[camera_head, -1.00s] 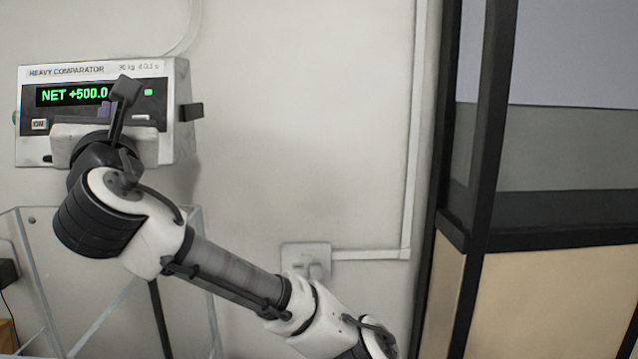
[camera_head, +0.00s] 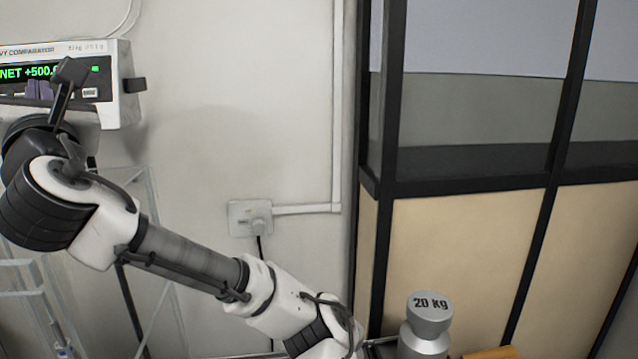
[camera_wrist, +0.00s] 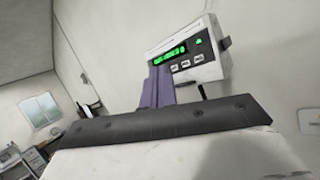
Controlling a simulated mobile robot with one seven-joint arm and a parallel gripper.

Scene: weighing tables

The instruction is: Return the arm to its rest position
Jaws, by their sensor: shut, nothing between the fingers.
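My arm reaches from the lower middle to the left side of the head view, bent at the elbow and raised. My gripper (camera_wrist: 157,86) shows in the wrist view as purple fingers held together with nothing between them. In the head view only a little of the purple fingers (camera_head: 40,90) shows, past my dark wrist parts, in front of the comparator display. The heavy comparator (camera_head: 122,85) is a pale box on the wall with a green "NET +500" reading, partly hidden by my arm. It also shows in the wrist view (camera_wrist: 207,68), beyond the fingers.
A grey 20 kg weight (camera_head: 429,316) stands at the lower right, with an orange object (camera_head: 492,353) beside it. A black-framed partition (camera_head: 455,245) fills the right. A wall socket (camera_head: 250,217) with a cable is behind my arm. A clear-sided frame (camera_head: 150,190) stands at left.

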